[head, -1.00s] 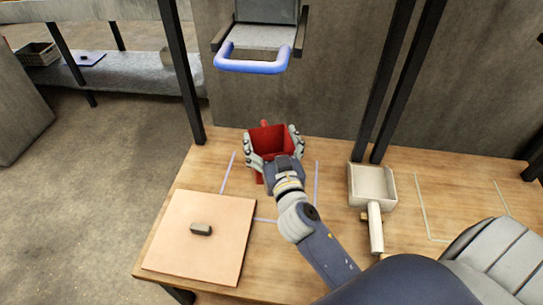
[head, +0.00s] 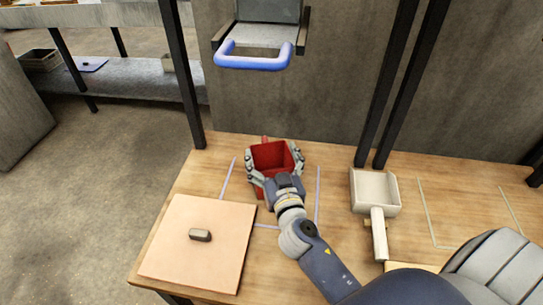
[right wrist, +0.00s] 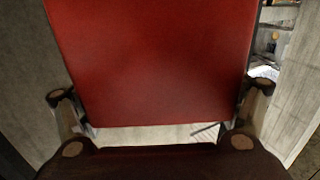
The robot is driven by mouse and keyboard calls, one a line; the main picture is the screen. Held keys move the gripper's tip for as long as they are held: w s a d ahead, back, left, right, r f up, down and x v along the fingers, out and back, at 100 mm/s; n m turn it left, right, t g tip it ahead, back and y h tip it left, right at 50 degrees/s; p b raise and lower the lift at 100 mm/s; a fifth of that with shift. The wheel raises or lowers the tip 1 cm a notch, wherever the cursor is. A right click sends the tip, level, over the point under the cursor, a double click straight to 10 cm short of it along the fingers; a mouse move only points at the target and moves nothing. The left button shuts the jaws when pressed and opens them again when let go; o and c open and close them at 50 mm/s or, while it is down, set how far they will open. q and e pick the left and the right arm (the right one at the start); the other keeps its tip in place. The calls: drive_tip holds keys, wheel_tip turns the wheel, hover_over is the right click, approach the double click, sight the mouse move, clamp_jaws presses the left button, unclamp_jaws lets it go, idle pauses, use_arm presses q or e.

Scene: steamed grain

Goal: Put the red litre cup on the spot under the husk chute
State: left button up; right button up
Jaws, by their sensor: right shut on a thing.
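The red litre cup (head: 271,158) is in the head view, open side up, at the back of the table below a grey chute with a blue lip (head: 252,56). A lavender outline (head: 318,195) on the table marks a spot around and in front of the cup. My right gripper (head: 274,164) is shut on the cup, one finger on each side. In the right wrist view the cup's red wall (right wrist: 150,60) fills the space between the fingers. The cup's base is hidden, so I cannot tell if it touches the table. My left gripper is not in view.
A square board (head: 190,262) with a small dark knob (head: 200,235) lies at front left. A pale scoop (head: 374,192) lies to the right of the outline. Another pale outline (head: 431,225) is farther right. Dark posts and a grey wall (head: 300,100) stand behind.

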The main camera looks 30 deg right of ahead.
sight(277, 172)
drive_tip(key=shift+f, duration=0.1)
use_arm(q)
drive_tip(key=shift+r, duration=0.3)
use_arm(e)
drive_tip(key=o, duration=1.5)
drive_tip(key=shift+v, duration=0.9)
drive_tip(key=b+v, duration=0.1)
drive_tip(key=v, duration=0.4)
drive_tip(key=shift+s, duration=0.1)
drive_tip(key=b+v, duration=0.1)
drive_tip(key=v, duration=0.2)
drive_tip(key=shift+s+a+b, duration=0.15)
drive_tip(key=shift+s+b, duration=0.15)
drive_tip(key=shift+s, duration=0.05)
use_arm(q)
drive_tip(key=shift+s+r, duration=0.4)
use_arm(e)
drive_tip(key=shift+s+a, duration=0.15)
drive_tip(key=shift+s, duration=0.5)
